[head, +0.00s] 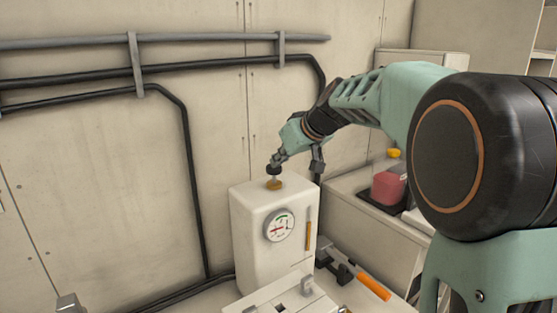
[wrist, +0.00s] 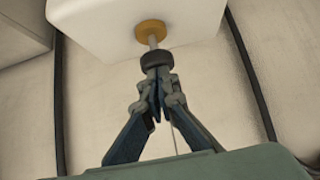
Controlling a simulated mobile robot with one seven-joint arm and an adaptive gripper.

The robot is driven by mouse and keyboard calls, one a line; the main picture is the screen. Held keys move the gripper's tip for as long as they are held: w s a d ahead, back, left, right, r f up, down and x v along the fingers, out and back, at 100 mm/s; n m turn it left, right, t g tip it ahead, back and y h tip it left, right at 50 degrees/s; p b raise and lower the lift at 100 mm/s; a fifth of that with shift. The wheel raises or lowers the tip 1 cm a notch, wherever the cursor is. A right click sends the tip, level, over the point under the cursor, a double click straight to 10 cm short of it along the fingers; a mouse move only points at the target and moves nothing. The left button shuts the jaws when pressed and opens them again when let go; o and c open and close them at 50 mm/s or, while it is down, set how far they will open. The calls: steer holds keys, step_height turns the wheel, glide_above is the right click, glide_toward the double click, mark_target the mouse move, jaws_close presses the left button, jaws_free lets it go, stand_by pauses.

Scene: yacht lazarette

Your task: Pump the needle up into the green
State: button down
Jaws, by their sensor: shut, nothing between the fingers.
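A white pump unit (head: 259,229) stands in the middle of the head view, with a round gauge (head: 280,226) on its front. The gauge has a green arc at its top and a red part lower left; the needle is too small to read surely. A plunger with a black knob (head: 273,169) and a brass collar (head: 274,184) rises from the unit's top. In the wrist view the pale rod shows between the black knob (wrist: 155,60) and the collar (wrist: 149,31). My gripper (head: 277,160) is shut and empty, its fingertips at the knob's top, seemingly touching it.
An orange-handled tool (head: 373,287) lies right of the unit. A red container with a yellow cap (head: 388,187) stands on the right-hand bench. Pipes (head: 187,150) run along the wall behind and left. A pale fixture (head: 290,302) sits in front of the unit.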

mark_target(278, 171)
steer(key=shift+f+b, duration=1.45)
steer(key=shift+f, duration=0.15)
steer(key=w+a+r+p+v, duration=0.1)
steer(key=r+v, duration=0.1)
steer(key=v, duration=1.1)
steer(key=shift+w+r, duration=0.25)
steer(key=shift+w, duration=0.05)
steer(key=shift+a, duration=0.1)
